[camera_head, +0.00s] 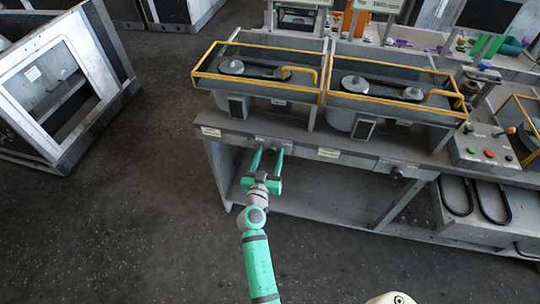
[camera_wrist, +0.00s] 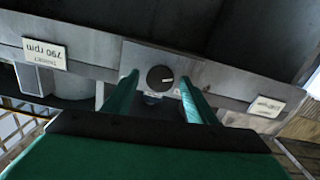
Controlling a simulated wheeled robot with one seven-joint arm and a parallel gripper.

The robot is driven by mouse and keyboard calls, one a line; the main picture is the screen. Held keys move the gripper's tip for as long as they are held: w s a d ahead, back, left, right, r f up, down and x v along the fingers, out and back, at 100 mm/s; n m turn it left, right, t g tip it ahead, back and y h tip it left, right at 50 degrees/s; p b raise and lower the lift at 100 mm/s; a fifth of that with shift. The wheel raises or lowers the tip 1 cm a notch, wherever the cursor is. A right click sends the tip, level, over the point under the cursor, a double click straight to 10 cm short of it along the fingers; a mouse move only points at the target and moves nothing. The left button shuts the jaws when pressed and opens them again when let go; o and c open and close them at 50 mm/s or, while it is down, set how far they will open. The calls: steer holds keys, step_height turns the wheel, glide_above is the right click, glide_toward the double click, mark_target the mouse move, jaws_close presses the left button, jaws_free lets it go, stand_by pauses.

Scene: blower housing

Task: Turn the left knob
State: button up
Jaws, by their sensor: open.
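The left knob (camera_wrist: 160,76) is a round black dial with a white pointer mark, set in a grey plate on the front of the workbench. In the wrist view it shows between the two green fingers of my gripper (camera_wrist: 158,82), which are spread with a gap on either side of it. In the head view my gripper (camera_head: 268,154) points at the bench front below the left blower unit. The knob itself is small and mostly hidden there. I cannot tell how far the fingertips reach past the knob face.
A second knob (camera_head: 397,173) sits farther right on the workbench front (camera_head: 225,133). A white label (camera_wrist: 44,54) reading 790 rpm and another label (camera_wrist: 267,106) flank the knob plate. A control box with buttons (camera_head: 484,151) stands at right.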

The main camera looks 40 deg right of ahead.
steer(key=shift+c, duration=0.4)
steer(key=c, duration=1)
steer(key=n, duration=0.9)
steer(key=shift+a+f, duration=0.1)
steer(key=n, duration=0.6)
steer(key=shift+f, duration=0.1)
steer(key=n, duration=0.6)
steer(key=shift+n, duration=0.3)
steer(key=shift+f, duration=0.1)
